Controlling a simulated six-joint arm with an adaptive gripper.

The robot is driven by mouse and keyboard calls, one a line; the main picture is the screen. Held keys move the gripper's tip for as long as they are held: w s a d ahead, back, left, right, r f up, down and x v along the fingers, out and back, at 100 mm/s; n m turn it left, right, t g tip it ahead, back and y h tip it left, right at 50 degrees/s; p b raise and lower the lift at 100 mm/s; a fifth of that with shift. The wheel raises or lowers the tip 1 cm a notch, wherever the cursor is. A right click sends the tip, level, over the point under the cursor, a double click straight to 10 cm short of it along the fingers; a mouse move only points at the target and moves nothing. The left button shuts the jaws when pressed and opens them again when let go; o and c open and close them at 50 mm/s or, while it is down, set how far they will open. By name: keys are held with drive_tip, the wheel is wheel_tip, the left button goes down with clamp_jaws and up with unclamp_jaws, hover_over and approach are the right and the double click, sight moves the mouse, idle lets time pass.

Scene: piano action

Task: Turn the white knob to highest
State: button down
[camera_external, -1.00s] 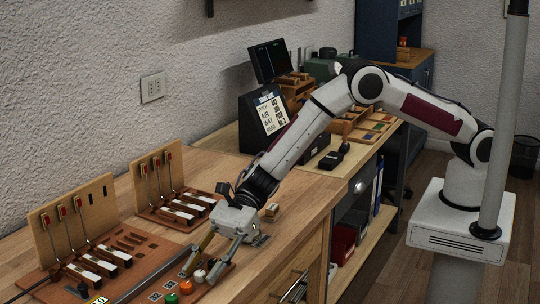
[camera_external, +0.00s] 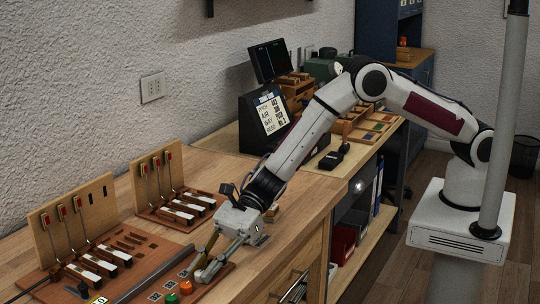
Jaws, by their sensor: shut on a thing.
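My gripper (camera_external: 204,276) reaches down over the right end of a small wooden knob board (camera_external: 222,267) near the front edge of the workbench. Its fingers are shut around the place of the white knob, and they hide that knob. A red-orange knob (camera_external: 186,287) stands just left of the fingertips, and a green knob (camera_external: 172,298) stands further left. The knob's setting cannot be read.
Piano action models with upright wooden boards (camera_external: 77,215) and hammers stand at the left and behind. A long dark bar (camera_external: 150,275) lies left of the knobs. A display sign (camera_external: 270,115) stands at the back.

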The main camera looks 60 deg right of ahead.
drive_tip(key=shift+r+m+t, duration=0.1)
drive_tip(key=shift+m+t, duration=0.3)
drive_tip(key=c, duration=1.9)
unclamp_jaws()
drive_tip(key=shift+d, duration=0.1)
drive_tip(key=shift+v, duration=5.85)
drive_tip(key=shift+s+r, duration=0.1)
